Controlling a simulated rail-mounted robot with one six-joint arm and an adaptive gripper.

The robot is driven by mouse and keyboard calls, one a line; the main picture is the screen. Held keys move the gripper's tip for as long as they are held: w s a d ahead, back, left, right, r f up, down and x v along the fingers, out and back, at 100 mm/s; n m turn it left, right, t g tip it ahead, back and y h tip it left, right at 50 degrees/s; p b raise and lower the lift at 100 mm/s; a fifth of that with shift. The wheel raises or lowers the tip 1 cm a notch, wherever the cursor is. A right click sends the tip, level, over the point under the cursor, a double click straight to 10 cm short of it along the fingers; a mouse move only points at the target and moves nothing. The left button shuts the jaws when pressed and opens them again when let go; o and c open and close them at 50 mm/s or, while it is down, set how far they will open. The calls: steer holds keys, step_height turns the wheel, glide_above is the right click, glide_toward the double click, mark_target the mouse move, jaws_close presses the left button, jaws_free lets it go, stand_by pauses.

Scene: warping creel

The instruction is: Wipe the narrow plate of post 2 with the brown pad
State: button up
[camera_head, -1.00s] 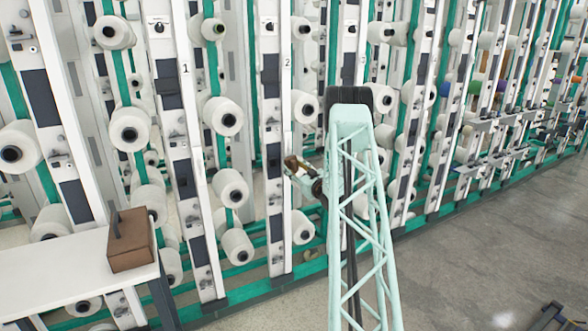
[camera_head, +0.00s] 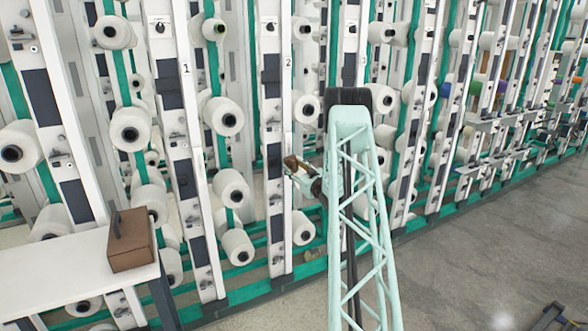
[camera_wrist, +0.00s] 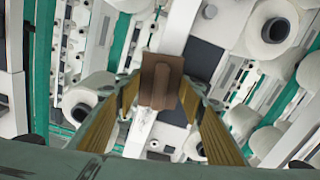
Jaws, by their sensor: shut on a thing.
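My gripper (camera_head: 301,172) is shut on the brown pad (camera_head: 290,162), at the left of my arm's end. In the wrist view the pad (camera_wrist: 160,80) sits between the yellow-faced fingers (camera_wrist: 159,94), its back with a raised grip facing me. Post 2 (camera_head: 287,110) is the white upright marked "2", with a narrow white plate along its right side and dark panels on its wider face. The pad overlaps the post at about mid-height in the head view. I cannot tell whether it touches the plate; the pad hides the contact side.
Post 1 (camera_head: 188,130) stands to the left. White yarn cones (camera_head: 230,187) stick out between the posts, close beside the pad's height. A brown box with a dark handle (camera_head: 131,243) sits on a white table (camera_head: 60,270) at lower left. The grey floor (camera_head: 490,240) at right is mostly clear.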

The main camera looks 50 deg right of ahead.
mark_target(292, 158)
steer(key=shift+w+d, duration=0.2)
steer(key=shift+w, duration=0.25)
stand_by(0.5)
steer(key=shift+r, duration=0.15)
steer(key=shift+s+r, duration=0.1)
steer(key=shift+r, duration=1.5)
steer(key=shift+r, duration=0.1)
steer(key=shift+r, duration=1.7)
steer(key=shift+r, duration=0.1)
steer(key=shift+r, duration=1.55)
steer(key=shift+r, duration=0.15)
